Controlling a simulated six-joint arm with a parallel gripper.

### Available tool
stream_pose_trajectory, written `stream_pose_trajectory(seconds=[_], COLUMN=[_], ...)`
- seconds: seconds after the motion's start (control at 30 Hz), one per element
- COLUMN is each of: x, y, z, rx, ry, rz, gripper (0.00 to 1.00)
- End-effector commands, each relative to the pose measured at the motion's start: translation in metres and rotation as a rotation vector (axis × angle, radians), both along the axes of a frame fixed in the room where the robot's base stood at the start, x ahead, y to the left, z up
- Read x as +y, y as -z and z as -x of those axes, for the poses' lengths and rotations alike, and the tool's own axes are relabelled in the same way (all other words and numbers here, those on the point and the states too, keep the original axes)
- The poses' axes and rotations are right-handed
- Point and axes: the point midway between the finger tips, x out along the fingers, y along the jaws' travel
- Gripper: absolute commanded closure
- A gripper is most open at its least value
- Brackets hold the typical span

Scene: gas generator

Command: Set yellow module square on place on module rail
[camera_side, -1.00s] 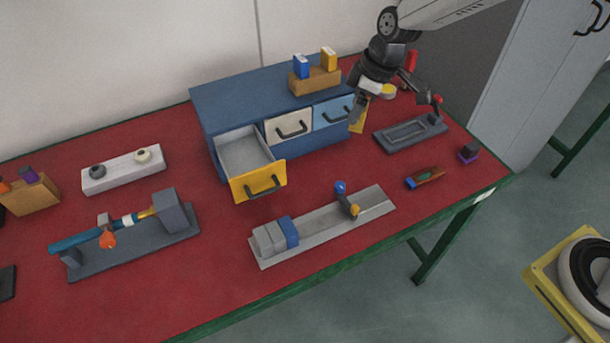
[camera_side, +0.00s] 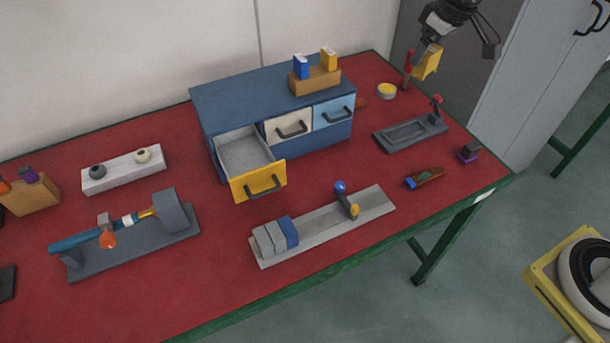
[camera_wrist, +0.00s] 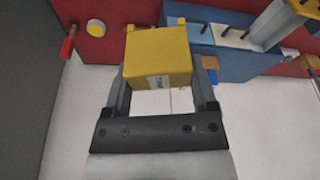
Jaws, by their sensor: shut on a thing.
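The yellow module (camera_side: 427,62) is a yellow block held in the air above the right back part of the table. My gripper (camera_side: 422,50) is shut on it. In the wrist view the yellow module (camera_wrist: 157,58) sits between the two fingers, with a small printed label on its near face. The module rail (camera_side: 370,207) is a grey plate at the front of the table. Grey and blue modules (camera_side: 275,237) stand side by side at its left end. A small lever with a blue knob (camera_side: 341,188) and a yellow tip stands further right on the rail.
A blue drawer cabinet (camera_side: 270,90) has its yellow-fronted drawer (camera_side: 258,181) pulled open toward the rail. A wooden block (camera_side: 315,80) with blue and yellow pieces stands on top.

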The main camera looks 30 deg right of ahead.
Motion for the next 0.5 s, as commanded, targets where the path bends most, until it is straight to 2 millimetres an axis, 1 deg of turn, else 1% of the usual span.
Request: stream_pose_trajectory(seconds=[0.23,0.5], x=[0.013,0.037], y=[0.008,0.023], z=[-0.003,-0.006], rx=[0.002,0.004], ry=[0.067,0.205], rz=[0.001,0.001], gripper=[1.00,1.00])
